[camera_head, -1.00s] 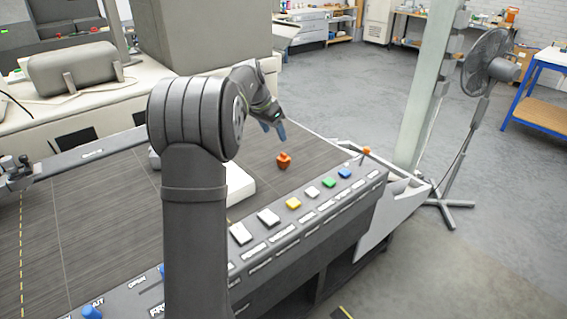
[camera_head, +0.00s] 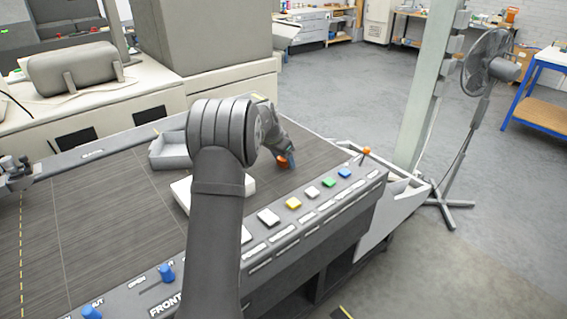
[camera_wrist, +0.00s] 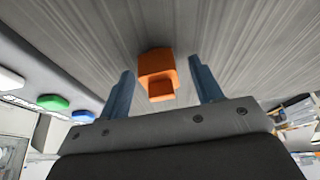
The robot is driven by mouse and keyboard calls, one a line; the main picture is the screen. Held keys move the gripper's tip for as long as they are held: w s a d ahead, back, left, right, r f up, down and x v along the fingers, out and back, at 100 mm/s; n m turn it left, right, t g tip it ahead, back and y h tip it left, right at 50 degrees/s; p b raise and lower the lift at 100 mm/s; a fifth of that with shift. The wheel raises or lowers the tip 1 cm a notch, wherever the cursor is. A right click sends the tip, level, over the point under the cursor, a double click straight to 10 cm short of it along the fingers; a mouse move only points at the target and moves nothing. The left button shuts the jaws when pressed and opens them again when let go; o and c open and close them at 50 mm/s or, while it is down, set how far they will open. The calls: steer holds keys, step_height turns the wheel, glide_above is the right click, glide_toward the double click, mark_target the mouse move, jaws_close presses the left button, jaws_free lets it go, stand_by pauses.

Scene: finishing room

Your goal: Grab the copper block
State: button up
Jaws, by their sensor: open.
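The copper block (camera_wrist: 157,70) is a small orange-brown piece with a narrower end, standing on the dark table surface. In the wrist view it shows between the two blue fingers of my gripper (camera_wrist: 163,88), with a gap on each side. In the head view my gripper (camera_head: 287,163) is low over the right part of the table, right at the block (camera_head: 282,160), and partly hides it. My gripper is open and holds nothing.
A control panel with coloured buttons (camera_head: 293,204) runs along the table's front edge. A grey open tray (camera_head: 170,150) and a white flat piece (camera_head: 182,193) lie to the left. A metal post (camera_head: 425,90) stands at the right.

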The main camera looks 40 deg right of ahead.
steer(key=shift+d+f, duration=0.1)
steer(key=shift+f, duration=0.1)
steer(key=c, duration=1.1)
steer(key=shift+c, duration=0.6)
steer(key=shift+r, duration=0.2)
